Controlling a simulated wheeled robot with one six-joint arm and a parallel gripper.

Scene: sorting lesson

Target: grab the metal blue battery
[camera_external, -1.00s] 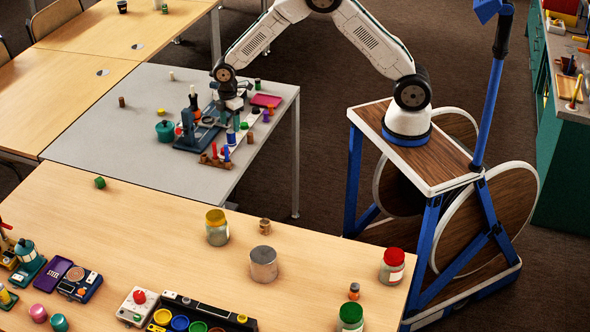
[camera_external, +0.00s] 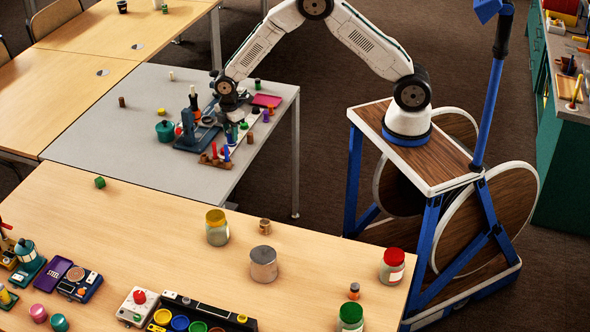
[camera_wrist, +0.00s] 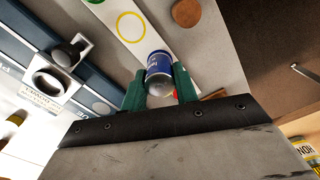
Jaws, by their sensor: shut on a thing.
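The blue metal battery (camera_wrist: 159,66), with a silver end, sits between the two green fingers of my gripper (camera_wrist: 160,88) in the wrist view. The fingers are shut on its sides. In the external view my gripper (camera_external: 232,116) is low over the grey table, at its right part, and the battery is too small there to make out clearly. I cannot tell whether the battery still touches the surface below.
A white strip with a yellow ring (camera_wrist: 131,27) lies beside the battery. A dark blue device (camera_external: 198,137) stands left of my gripper. A pink tray (camera_external: 267,100) and small coloured pieces are close by. The grey table's left part (camera_external: 100,135) is mostly clear.

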